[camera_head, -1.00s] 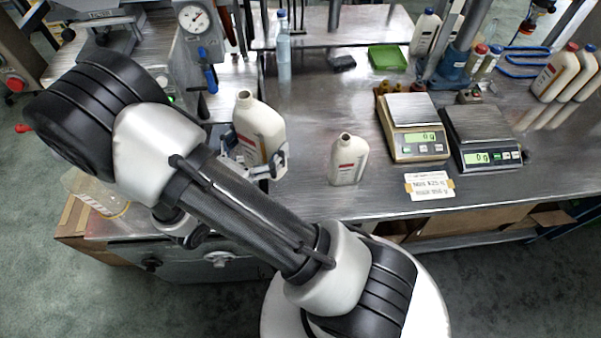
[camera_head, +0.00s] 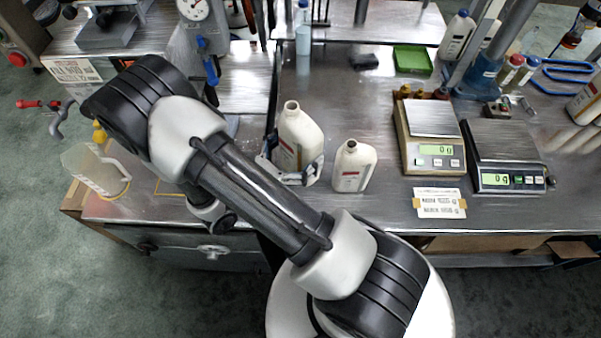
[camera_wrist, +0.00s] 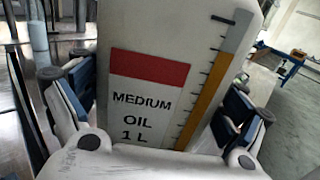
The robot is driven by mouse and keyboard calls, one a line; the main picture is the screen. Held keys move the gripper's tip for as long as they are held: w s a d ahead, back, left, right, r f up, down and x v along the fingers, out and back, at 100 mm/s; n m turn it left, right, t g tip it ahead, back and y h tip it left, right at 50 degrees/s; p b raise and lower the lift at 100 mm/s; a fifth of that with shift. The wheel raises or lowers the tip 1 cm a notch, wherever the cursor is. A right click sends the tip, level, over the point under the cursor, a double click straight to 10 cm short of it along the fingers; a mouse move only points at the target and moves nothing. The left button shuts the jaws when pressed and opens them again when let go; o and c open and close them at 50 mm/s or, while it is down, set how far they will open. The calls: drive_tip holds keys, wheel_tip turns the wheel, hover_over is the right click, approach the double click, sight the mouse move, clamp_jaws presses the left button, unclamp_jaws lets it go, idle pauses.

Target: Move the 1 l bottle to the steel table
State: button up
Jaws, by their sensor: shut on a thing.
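The white 1 l bottle (camera_head: 299,128) stands upright, cap off, in my gripper. In the wrist view its label (camera_wrist: 146,98) reads "MEDIUM OIL 1 L" under a red band, beside a level scale. My gripper (camera_head: 290,168) is shut on the bottle, with a finger on each side of its lower body. The bottle is over the left part of the steel table (camera_head: 345,95). Its base is partly hidden, so I cannot tell whether it touches the surface.
A smaller open white bottle (camera_head: 354,167) stands close to the right of the held one. Two scales (camera_head: 433,150) (camera_head: 505,155), a price card (camera_head: 439,203) and a green tray (camera_head: 412,60) lie farther right and back. A clear jug (camera_head: 97,172) is at the left.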

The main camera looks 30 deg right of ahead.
wheel_tip(320, 180, down, 10)
drive_tip(key=b, duration=0.2)
drive_tip(key=shift+f+b, duration=0.25)
drive_tip(key=shift+b, duration=0.1)
drive_tip(key=shift+f, duration=0.1)
drive_tip(key=o, duration=1.7)
drive_tip(key=shift+f, duration=0.1)
